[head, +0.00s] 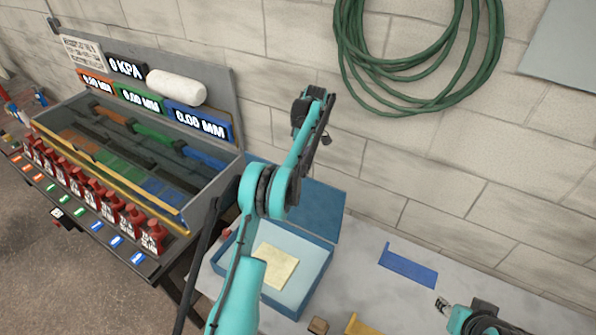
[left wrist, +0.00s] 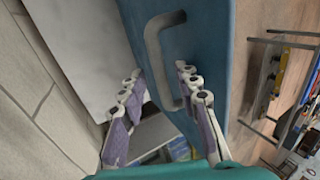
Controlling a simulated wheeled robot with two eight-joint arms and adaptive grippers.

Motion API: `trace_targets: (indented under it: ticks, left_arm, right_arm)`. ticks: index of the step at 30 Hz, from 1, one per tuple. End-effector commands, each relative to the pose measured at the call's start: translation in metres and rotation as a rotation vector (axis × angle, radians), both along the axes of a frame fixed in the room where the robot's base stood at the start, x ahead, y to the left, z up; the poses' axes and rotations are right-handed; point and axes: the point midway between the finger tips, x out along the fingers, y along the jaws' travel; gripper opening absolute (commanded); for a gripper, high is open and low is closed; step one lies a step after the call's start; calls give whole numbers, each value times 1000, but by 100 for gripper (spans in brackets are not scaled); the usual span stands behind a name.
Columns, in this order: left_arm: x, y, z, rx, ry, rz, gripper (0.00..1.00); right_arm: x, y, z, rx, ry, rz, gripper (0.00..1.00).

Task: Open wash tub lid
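The blue wash tub (head: 318,262) stands on the bench with its blue lid (head: 313,205) raised at the back, against the wall side. A pale yellow sheet (head: 277,266) lies inside. My left arm crosses in front of part of the tub. My left gripper (head: 314,112) is high above the lid in the head view. In the left wrist view, my left gripper (left wrist: 160,88) has its fingers spread, beside a blue panel (left wrist: 210,50) with a grey handle (left wrist: 155,55). I cannot tell whether they touch. My right gripper (head: 476,318) is at the lower right, its fingers unclear.
A grey tank bench (head: 225,175) with red bottles (head: 100,190) and display panels stands left. A blue bracket (head: 408,266), a yellow piece (head: 362,325) and a small brown block (head: 318,326) lie on the bench. A green hose (head: 345,60) hangs on the wall.

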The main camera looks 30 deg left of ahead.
Motion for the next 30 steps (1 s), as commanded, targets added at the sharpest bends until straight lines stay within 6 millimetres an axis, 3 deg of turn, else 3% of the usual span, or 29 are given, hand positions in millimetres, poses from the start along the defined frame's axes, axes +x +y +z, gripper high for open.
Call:
trace_targets:
  ticks: [5, 15, 18, 30]
  left_arm:
    - [0, 0, 10, 0, 1, 0, 32]
    - [2, 0, 74, 0, 1, 0, 32]
    - [3, 0, 85, 0, 1, 0, 32]
    - [2, 0, 98, 0, 1, 0, 32]
  right_arm:
    - [0, 0, 0, 0, 0, 0, 40]
    - [0, 0, 0, 0, 0, 0, 40]
    - [0, 0, 0, 0, 0, 0, 40]
    - [0, 0, 0, 0, 0, 0, 40]
